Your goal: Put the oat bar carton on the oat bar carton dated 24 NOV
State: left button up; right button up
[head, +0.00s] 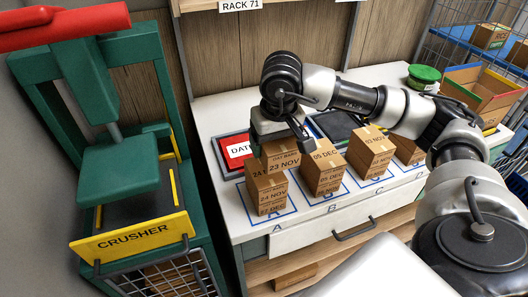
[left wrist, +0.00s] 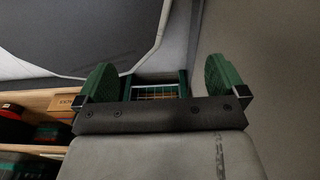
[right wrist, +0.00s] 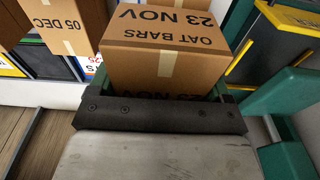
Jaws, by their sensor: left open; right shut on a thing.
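My right gripper (head: 284,138) is shut on a brown oat bar carton (head: 283,158) marked 23 NOV. The held carton also fills the middle of the right wrist view (right wrist: 165,65). It is at the top of stack A, over the back right part of the oat bar carton dated 24 NOV (head: 271,196), hiding part of its top. Whether the two touch, I cannot tell. The 24 NOV carton rests on a lower carton (head: 271,210). My left gripper (left wrist: 162,78) is open and empty in the left wrist view, away from the cartons.
Stack B (head: 324,180), topped by a 05 DEC carton, stands close on the right; stack C (head: 370,160) is beyond. A red date sign (head: 237,150) lies behind stack A. The green crusher (head: 125,175) stands left. An open box (head: 480,95) is at the right.

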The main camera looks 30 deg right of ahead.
jog(key=shift+w+a+f, duration=0.3)
jog(key=shift+w+a, duration=0.25)
jog(key=shift+a, duration=0.1)
jog(key=shift+w+a+f, duration=0.15)
jog(key=shift+a+f, duration=0.05)
jog(key=shift+f+p, duration=0.3)
notch_tip(320, 180, down, 3)
jog(key=shift+d+f+p, duration=0.1)
jog(key=shift+f+p, duration=0.05)
jog(key=shift+p, duration=0.45)
jog(key=shift+f, duration=0.15)
jog(key=shift+f+b, duration=0.2)
jog(key=shift+b, duration=0.1)
jog(key=o, duration=0.9)
pick_arm(q)
jog(key=shift+w+a+r, duration=0.2)
jog(key=shift+a+r, duration=0.1)
jog(key=shift+r, duration=0.15)
jog(key=shift+w+a+r, duration=0.15)
jog(key=shift+a+r, duration=0.1)
jog(key=shift+r, duration=0.15)
